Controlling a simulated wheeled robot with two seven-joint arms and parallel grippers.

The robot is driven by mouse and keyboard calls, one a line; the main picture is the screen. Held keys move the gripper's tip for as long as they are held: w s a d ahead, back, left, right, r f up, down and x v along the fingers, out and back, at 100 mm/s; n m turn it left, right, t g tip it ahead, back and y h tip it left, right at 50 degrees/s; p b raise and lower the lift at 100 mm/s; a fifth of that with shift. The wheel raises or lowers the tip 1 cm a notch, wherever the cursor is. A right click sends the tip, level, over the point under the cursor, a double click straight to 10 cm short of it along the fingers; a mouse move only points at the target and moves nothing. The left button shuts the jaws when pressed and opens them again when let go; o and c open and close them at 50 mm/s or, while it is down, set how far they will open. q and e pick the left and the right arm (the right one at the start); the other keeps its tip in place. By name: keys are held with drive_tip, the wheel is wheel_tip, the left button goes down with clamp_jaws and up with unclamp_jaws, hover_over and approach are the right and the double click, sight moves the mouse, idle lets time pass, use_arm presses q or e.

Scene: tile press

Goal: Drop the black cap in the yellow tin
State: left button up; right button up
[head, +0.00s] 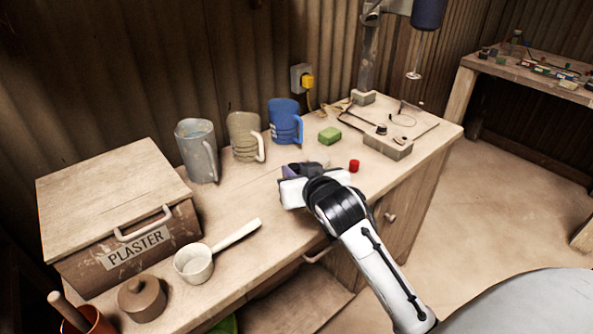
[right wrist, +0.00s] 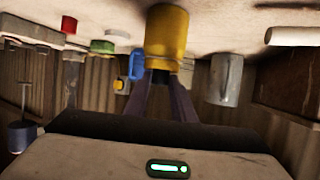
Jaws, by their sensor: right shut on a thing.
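The yellow tin (right wrist: 167,32) shows in the right wrist view, which is upside down. It stands upright on the table, just past my right fingertips. My right gripper (right wrist: 163,77) is shut on a small dark piece at its fingertips, which looks like the black cap but is mostly hidden by the fingers. The fingertips overlap the tin's rim in that view; I cannot tell the exact gap. In the head view, my right gripper (head: 291,172) is over the middle of the bench, and its body hides the tin. My left gripper is not in view.
A grey mug (head: 197,152), a beige mug (head: 243,136) and a blue mug (head: 283,122) stand behind. A plaster box (head: 110,190) and a white ladle (head: 194,263) are at left.

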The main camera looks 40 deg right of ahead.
drive_tip(key=o, duration=1.1)
drive_tip(key=v, duration=1)
drive_tip(key=shift+r, duration=0.15)
drive_tip(key=shift+s, duration=0.15)
drive_tip(key=s+a+f+n+g+y, duration=0.25)
drive_tip(key=s+a+f+g, duration=0.25)
drive_tip(key=s+f, duration=0.6)
drive_tip(key=s+a+f+n+g+y, duration=0.25)
drive_tip(key=s+a+f+g, duration=0.2)
drive_tip(key=s+f, duration=0.55)
drive_tip(key=w+a+f+t, duration=0.2)
drive_tip(key=f, duration=0.4)
drive_tip(key=w+a+f+t+y, duration=0.1)
drive_tip(key=a+f+t, duration=0.2)
drive_tip(key=f, duration=0.3)
drive_tip(key=shift+w+a+n+y, duration=0.3)
drive_tip(key=shift+w, duration=0.1)
